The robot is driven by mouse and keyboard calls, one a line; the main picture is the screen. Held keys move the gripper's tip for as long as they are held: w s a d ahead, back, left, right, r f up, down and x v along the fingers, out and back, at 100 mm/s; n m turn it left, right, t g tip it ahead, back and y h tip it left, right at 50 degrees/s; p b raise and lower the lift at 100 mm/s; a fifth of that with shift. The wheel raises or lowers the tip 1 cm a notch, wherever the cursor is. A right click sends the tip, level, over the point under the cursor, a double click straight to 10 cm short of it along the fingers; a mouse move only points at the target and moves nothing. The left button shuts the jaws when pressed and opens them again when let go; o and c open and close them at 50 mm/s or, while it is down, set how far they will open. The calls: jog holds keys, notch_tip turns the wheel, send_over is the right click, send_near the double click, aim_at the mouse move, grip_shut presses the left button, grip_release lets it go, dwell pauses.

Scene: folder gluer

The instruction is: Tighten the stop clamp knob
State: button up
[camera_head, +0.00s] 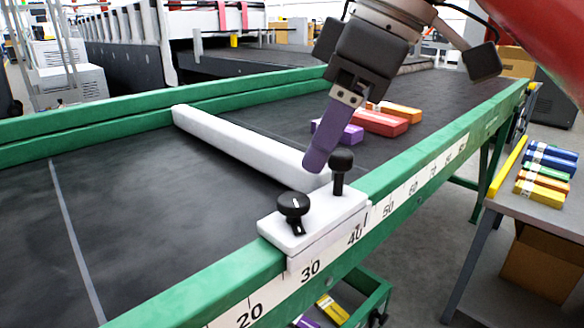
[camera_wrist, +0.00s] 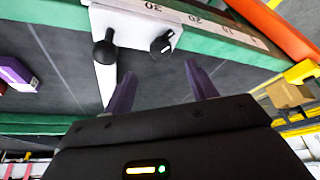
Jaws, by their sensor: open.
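The stop clamp is a white block (camera_head: 318,222) on the green rail, near the 30 to 40 scale marks, with a white bar (camera_head: 235,138) reaching across the dark belt. A low black knob (camera_head: 293,205) with a white index line sits at its near end. A taller black ball-topped handle (camera_head: 341,162) stands at its far end. In the wrist view the marked knob (camera_wrist: 162,43) is beyond the fingertips, and the ball handle (camera_wrist: 104,52) is to its left. My gripper (camera_head: 319,155) has purple fingers (camera_wrist: 163,85), open and empty, pointing down behind the handle, apart from the marked knob.
Purple, red and orange cartons (camera_head: 380,120) lie on the belt behind my gripper. The green rail (camera_head: 440,155) runs along the near edge. A side table (camera_head: 540,215) with several coloured cartons stands at the right. The belt left of the bar is clear.

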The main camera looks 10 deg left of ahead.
aim_at(296, 199)
jog(key=b+x, duration=0.2)
jog(key=x, duration=0.5)
jog(key=shift+a+f+b, duration=0.1)
jog(key=shift+f+b, duration=0.15)
jog(key=shift+b, duration=0.15)
jog(key=shift+c, duration=0.5)
jog(key=c, duration=0.9)
